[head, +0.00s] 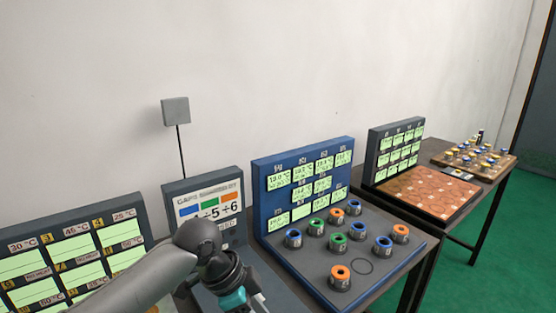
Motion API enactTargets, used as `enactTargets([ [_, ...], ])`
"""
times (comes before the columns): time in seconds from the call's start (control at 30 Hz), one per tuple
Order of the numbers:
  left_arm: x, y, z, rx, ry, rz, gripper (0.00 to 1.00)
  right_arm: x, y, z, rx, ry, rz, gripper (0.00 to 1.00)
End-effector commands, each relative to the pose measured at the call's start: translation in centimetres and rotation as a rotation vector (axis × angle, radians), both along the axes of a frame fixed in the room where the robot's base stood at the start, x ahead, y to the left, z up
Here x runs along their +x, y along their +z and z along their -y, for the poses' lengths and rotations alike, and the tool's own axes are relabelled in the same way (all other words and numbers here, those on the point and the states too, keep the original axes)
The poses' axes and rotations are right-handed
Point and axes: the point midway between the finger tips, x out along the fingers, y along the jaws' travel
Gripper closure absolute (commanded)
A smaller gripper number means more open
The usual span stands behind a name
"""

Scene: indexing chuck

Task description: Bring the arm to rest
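My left arm comes in from the bottom left, and its dark wrist bends down in front of the small grey panel. My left gripper (248,297) is at the bottom edge, to the left of the blue station. A teal part and a pale finger-like part show there. The fingertips are cut off or hidden, so I cannot tell whether it is open or holds anything. My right gripper is out of view.
The blue station (303,165) has green displays and several cups with blue, green and orange rings. A grey sign panel (209,206) and a display board (82,255) stand left. A hexagon-patterned board (430,191) and a wooden tray (459,161) of small items sit right.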

Motion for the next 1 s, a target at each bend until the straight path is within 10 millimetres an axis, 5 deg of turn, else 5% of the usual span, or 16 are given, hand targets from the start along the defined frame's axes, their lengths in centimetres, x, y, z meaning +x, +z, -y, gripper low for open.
enactTargets([
  [0.13, -2.7, -2.3, 1.6, -0.037, 0.066, -0.009, 0.59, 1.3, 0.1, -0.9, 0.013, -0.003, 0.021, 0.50],
  [0.47, -7.7, -5.7, 1.6, -0.099, 0.374, -0.024, 0.59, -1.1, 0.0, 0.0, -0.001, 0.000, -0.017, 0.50],
  [0.67, -10.8, -7.4, -1.1, -0.093, 0.632, -0.045, 0.59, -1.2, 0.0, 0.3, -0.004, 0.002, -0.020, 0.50],
  [1.0, -16.7, -9.3, -8.4, 0.018, 1.049, -0.065, 0.59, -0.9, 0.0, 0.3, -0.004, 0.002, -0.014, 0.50],
])
